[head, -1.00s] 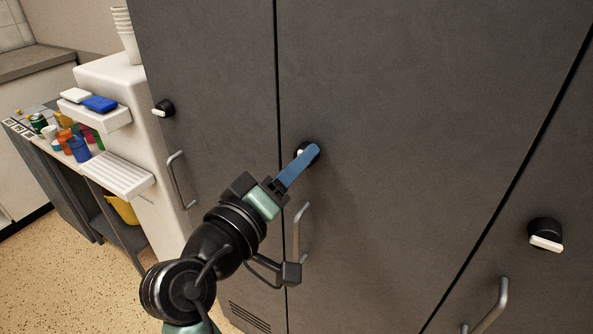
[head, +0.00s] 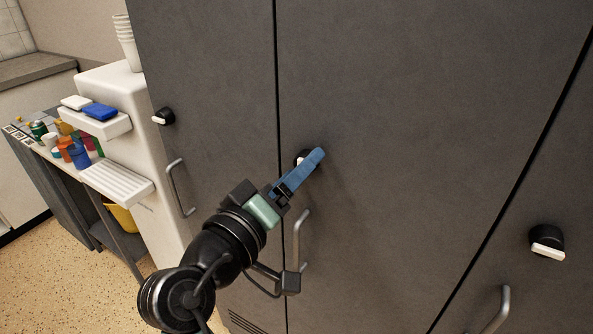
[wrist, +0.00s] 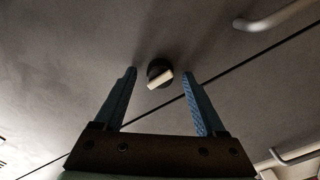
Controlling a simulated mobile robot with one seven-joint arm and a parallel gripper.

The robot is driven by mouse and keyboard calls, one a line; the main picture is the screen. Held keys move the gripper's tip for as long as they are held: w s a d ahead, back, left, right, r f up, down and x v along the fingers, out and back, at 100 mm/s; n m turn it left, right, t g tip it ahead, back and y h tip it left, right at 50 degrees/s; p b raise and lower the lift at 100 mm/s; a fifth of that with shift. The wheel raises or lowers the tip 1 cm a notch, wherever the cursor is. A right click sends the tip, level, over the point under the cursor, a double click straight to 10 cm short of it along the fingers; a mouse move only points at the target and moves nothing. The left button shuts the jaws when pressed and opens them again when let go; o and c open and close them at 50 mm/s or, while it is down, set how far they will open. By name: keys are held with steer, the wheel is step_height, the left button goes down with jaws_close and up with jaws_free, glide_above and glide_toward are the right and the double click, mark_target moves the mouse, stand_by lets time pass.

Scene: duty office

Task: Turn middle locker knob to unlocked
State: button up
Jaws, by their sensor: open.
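The middle locker knob is a round black knob with a white grip bar. In the head view the knob (head: 301,158) is partly hidden behind the blue fingers of my gripper (head: 319,155). In the wrist view the knob (wrist: 159,73) shows whole, its white bar tilted, its right end higher. My gripper (wrist: 158,76) is open there, one finger on each side of the knob with a gap on both sides. The fingers do not appear to touch the knob. The middle locker door (head: 400,120) is dark grey and shut.
A metal handle (head: 301,238) sits below the middle knob, close to my gripper. The left locker has its own knob (head: 163,117) and handle (head: 178,188), the right locker its knob (head: 546,242) and handle (head: 492,311). A white unit (head: 112,75) with trays stands at left.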

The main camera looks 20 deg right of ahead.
steer(key=v, duration=1.3)
